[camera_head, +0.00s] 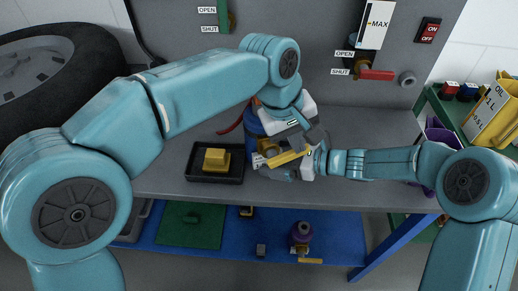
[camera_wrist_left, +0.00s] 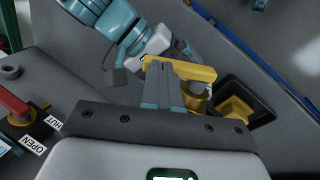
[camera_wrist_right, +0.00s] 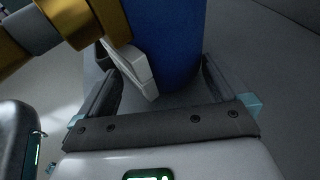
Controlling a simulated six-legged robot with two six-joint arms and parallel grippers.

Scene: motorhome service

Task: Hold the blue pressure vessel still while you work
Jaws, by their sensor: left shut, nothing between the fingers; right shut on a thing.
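The blue pressure vessel (camera_head: 268,123) stands on the grey worktop, largely hidden behind my arms in the head view. Its blue wall (camera_wrist_right: 168,40) fills the top of the right wrist view, between the fingers of my right gripper (camera_wrist_right: 160,92), which is shut on it. A white part lies against the wall there, with brass-coloured fittings at upper left. My left gripper (camera_wrist_left: 172,85) is shut and empty, its fingertips in front of a yellow bar (camera_wrist_left: 200,71). The bar (camera_head: 287,158) also shows at the vessel in the head view. Whether the fingertips touch it I cannot tell.
A black tray (camera_head: 215,178) with a yellow block (camera_head: 216,159) sits left of the vessel. A red valve handle (camera_head: 377,75) is on the back panel. A yellow oil jug (camera_head: 487,115) stands at right, a tyre (camera_head: 60,68) at left. The blue lower shelf (camera_head: 340,240) carries small items.

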